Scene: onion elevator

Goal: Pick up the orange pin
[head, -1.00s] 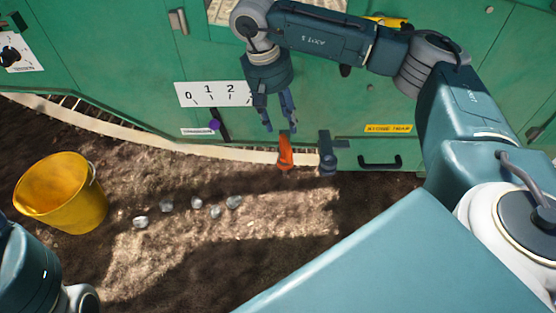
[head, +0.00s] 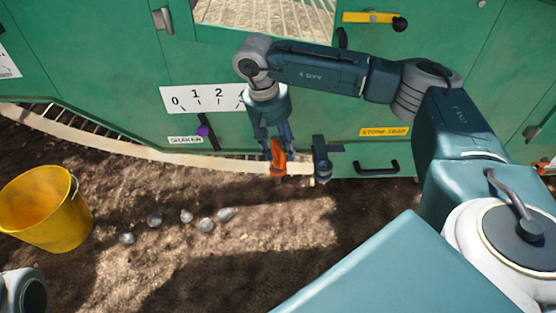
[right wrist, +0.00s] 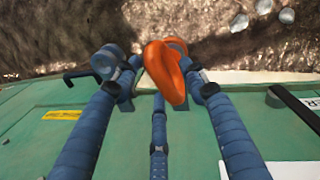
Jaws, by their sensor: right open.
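The orange pin (head: 278,158) stands out at the lower edge of the green machine, beside a dark bracket. My right gripper (head: 277,150) points down at it in the head view, with its blue fingers on either side of the pin. In the right wrist view the orange pin (right wrist: 166,72) lies between the spread fingers of the right gripper (right wrist: 160,85). The fingers are open, and I cannot tell whether any of them touches the pin. My left gripper is not in view.
The green machine (head: 110,80) carries a 0-1-2 scale plate (head: 200,98), a purple-knobbed lever (head: 203,130), the dark bracket (head: 321,160) and a black handle (head: 377,168). A yellow bucket (head: 45,215) and several grey stones (head: 186,215) are on the dirt ground at left.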

